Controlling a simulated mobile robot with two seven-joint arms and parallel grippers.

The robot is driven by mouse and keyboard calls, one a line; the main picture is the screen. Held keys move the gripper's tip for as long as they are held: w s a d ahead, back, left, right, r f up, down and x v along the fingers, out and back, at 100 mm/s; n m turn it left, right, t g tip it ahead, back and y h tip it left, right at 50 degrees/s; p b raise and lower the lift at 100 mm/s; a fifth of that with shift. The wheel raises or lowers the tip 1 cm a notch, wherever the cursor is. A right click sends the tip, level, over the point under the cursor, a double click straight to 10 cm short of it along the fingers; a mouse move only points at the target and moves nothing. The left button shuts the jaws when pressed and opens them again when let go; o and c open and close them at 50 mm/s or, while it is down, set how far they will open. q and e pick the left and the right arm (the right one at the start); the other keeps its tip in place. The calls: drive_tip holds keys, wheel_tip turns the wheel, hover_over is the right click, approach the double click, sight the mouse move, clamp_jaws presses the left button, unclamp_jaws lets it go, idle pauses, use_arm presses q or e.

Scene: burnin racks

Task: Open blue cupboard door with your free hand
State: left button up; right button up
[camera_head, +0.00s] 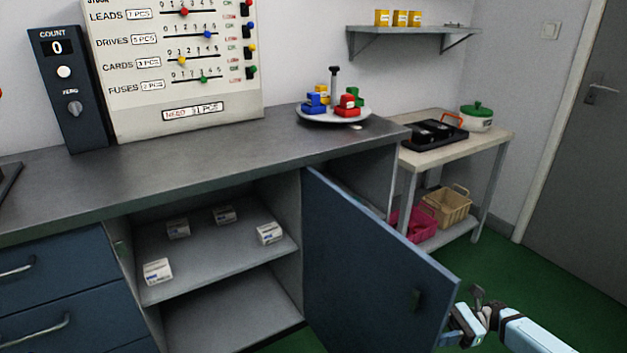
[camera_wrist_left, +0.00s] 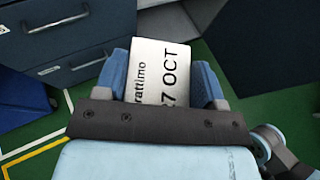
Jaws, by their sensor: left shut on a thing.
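The blue cupboard door (camera_head: 365,265) stands wide open in the head view, swung out on its right-hand side, with its inner face towards me. My left gripper is outside the head view.
The open cupboard has a shelf (camera_head: 205,270) with several small white boxes. Blue drawers (camera_head: 50,285) are to its left, and a grey worktop (camera_head: 200,165) runs above. A round tray (camera_head: 333,116) holds coloured blocks. A side table (camera_head: 500,137) stands right; green floor (camera_head: 540,280) is clear there.

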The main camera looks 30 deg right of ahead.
use_arm(q)
drive_tip(key=shift+r, duration=0.4)
use_arm(e)
drive_tip(key=v, duration=0.8)
drive_tip(key=shift+s, duration=0.15)
